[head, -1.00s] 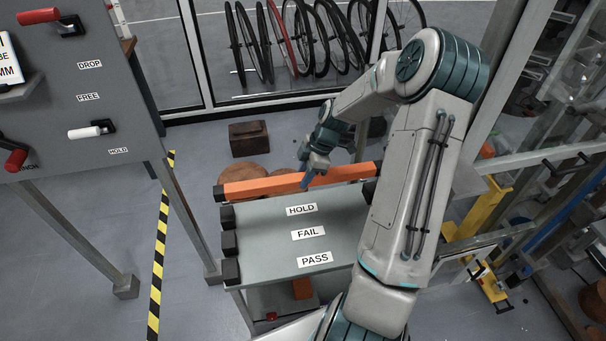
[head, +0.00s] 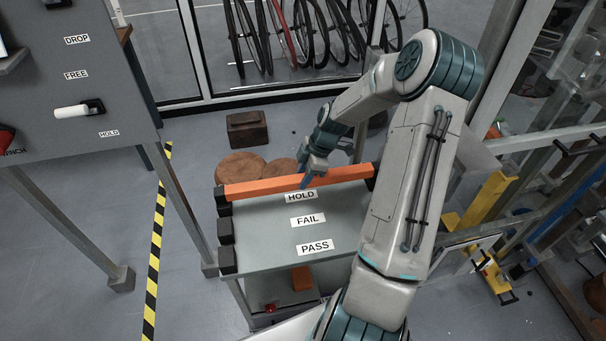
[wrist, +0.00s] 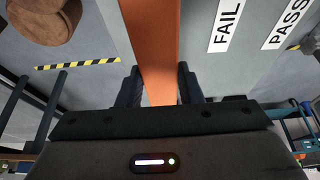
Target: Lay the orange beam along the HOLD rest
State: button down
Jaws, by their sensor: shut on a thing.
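The orange beam (head: 260,187) runs along the back edge of the grey table, just behind the HOLD label (head: 301,196). Its left end is at the rearmost black rest block (head: 223,200), its right end near a dark block partly behind my arm. I cannot tell whether it touches the blocks. My gripper (head: 306,181) is at the beam's middle, pointing down. In the wrist view the beam (wrist: 152,40) passes between the two dark fingers of my gripper (wrist: 159,84), which are shut on it. The HOLD label is not visible there.
The grey table (head: 265,235) also bears FAIL (head: 308,220) and PASS (head: 314,247) labels, with more black blocks on its left edge. A lever panel (head: 85,100) stands left. An orange block (head: 302,278) lies on the lower shelf. Brown round objects (head: 240,166) are behind the table.

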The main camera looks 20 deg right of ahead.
dwell(0.3)
jog(key=c, duration=0.9)
grip_release()
jog(key=shift+f, duration=0.1)
jog(key=v, duration=1.3)
jog(key=shift+s+d+r+p, duration=0.1)
jog(key=shift+r+p, duration=0.2)
jog(key=shift+r, duration=0.1)
jog(key=s+a+r+m+h+p, duration=0.1)
jog(key=s+a+r+m, duration=0.3)
jog(key=s, duration=0.3)
jog(key=s+a+r+m+t+h+p, duration=0.1)
jog(key=s+a+r+m+h+p, duration=0.1)
jog(key=s+a+r+m, duration=0.3)
jog(key=s+a+r+m+t+h+p, duration=0.1)
jog(key=s+a+r+m, duration=0.4)
jog(key=s, duration=0.4)
jog(key=shift+s+a+r+m, duration=0.1)
jog(key=shift+s+a+m, duration=0.05)
jog(key=shift+a+m, duration=0.95)
